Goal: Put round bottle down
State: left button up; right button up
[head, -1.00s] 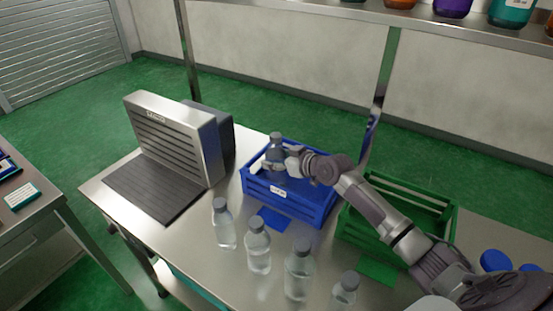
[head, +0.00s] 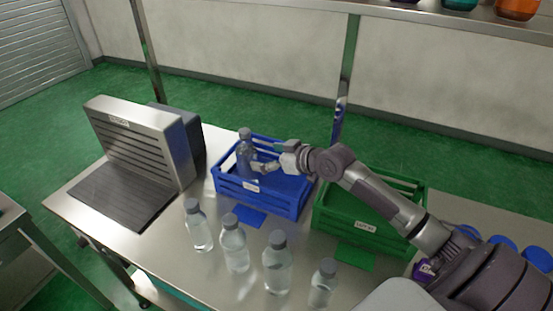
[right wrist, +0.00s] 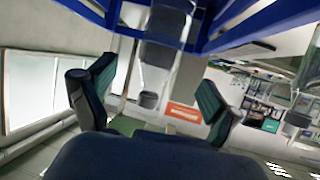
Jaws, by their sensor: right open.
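The round bottle (head: 244,157), clear with a grey cap, stands upright inside the blue crate (head: 256,202), near its left back corner. My right gripper (head: 264,167) is open, just to the right of the bottle, and reaches in over the crate from the right. In the right wrist view its two dark fingers (right wrist: 150,97) are spread wide apart, with blue crate bars at the top. The crate wall hides the bottle's base in the head view. My left gripper is not in view.
Several clear capped bottles, such as this one (head: 235,247), stand along the table front. A green crate (head: 368,232) is right of the blue one, under my right arm. A metal machine with a dark ramp (head: 122,195) stands at left.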

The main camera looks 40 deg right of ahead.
jog(key=shift+v, duration=1.95)
jog(key=shift+a, duration=0.1)
